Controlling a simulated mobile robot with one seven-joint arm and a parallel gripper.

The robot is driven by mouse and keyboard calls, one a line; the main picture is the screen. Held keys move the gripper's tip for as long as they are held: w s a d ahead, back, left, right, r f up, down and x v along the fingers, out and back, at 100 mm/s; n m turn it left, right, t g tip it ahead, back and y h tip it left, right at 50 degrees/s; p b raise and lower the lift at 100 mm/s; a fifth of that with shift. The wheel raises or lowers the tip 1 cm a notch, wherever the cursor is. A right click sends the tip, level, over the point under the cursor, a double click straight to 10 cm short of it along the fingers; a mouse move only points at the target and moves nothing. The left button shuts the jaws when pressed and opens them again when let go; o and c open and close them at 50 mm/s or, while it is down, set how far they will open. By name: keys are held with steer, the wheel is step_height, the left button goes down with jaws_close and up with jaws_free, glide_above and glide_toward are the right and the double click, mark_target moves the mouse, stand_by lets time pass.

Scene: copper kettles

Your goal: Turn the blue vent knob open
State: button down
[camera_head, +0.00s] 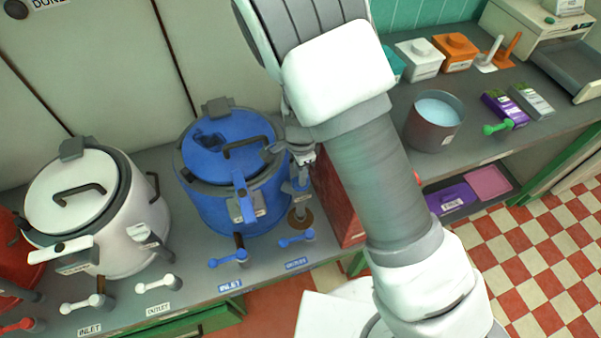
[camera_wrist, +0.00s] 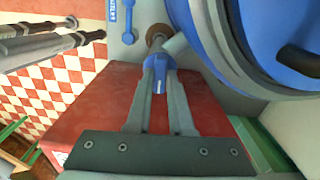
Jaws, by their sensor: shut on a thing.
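The blue kettle (camera_head: 228,170) stands on the grey counter, its blue lid closed under latches. At its right side a grey vent pipe rises from a brown collar (camera_head: 300,219). The blue vent knob (camera_wrist: 160,73) is on this pipe in the wrist view. My gripper (camera_wrist: 160,85) has its two grey fingers closed on the knob, one on each side. In the head view my gripper (camera_head: 302,165) reaches down at the kettle's right edge, and my arm partly hides the knob. The vent's inner setting cannot be seen.
Blue inlet (camera_head: 229,258) and outlet (camera_head: 297,239) levers stand in front of the kettle. A white kettle (camera_head: 85,210) stands to the left. A red box (camera_head: 336,200) is close on the right. A grey pot (camera_head: 434,122) stands further right, on the counter.

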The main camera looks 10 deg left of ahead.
steer(key=n+b, duration=0.1)
steer(key=n, duration=0.3)
steer(key=shift+n, duration=0.3)
steer(key=n+b, duration=0.1)
steer(key=n, duration=0.3)
steer(key=shift+n, duration=0.3)
steer(key=n+b, duration=0.1)
steer(key=n, duration=0.3)
steer(key=shift+b, duration=0.3)
steer(key=shift+n+b, duration=0.45)
steer(key=shift+n, duration=1.65)
steer(key=c, duration=0.8)
jaws_free()
